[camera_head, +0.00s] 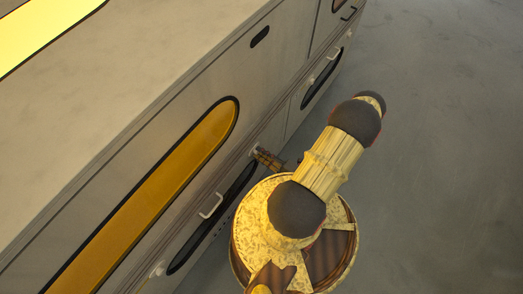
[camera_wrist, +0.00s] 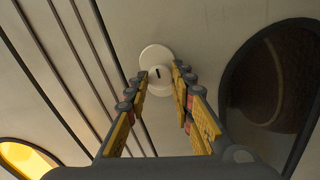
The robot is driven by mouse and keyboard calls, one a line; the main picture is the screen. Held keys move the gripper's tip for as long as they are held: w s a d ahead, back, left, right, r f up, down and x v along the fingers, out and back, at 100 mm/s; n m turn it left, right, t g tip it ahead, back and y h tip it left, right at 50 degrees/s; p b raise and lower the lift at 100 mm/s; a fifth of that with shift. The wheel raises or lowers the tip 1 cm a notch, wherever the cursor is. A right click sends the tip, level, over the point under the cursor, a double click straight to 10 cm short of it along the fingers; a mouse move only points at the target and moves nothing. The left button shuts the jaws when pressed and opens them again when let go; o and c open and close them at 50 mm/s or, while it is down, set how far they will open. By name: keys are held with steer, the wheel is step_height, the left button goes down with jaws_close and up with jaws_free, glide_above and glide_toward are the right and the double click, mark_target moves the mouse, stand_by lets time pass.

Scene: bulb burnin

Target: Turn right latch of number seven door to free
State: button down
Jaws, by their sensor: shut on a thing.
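A round white latch (camera_wrist: 154,55) with a short dark slot mark sits on the cabinet front in the wrist view. My gripper (camera_wrist: 160,76) has one finger on each side of its knob and is shut on it. In the head view my gripper (camera_head: 270,159) reaches the cabinet front at the right end of a lower door (camera_head: 192,225). This door has a dark oval window and a white handle (camera_head: 211,207). Another white latch (camera_head: 157,269) shows at its left end. I can read no door number. The fingers partly hide the held latch.
The long grey cabinet (camera_head: 150,80) fills the left of the head view, with an amber oval window (camera_head: 150,200) above the door. Another door with a dark window (camera_head: 320,82) lies farther along. The grey floor (camera_head: 440,150) on the right is clear.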

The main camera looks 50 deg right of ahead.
stand_by(0.3)
steer(key=c, duration=1.5)
jaws_free()
steer(key=s+d, duration=0.1)
steer(key=s, duration=1.1)
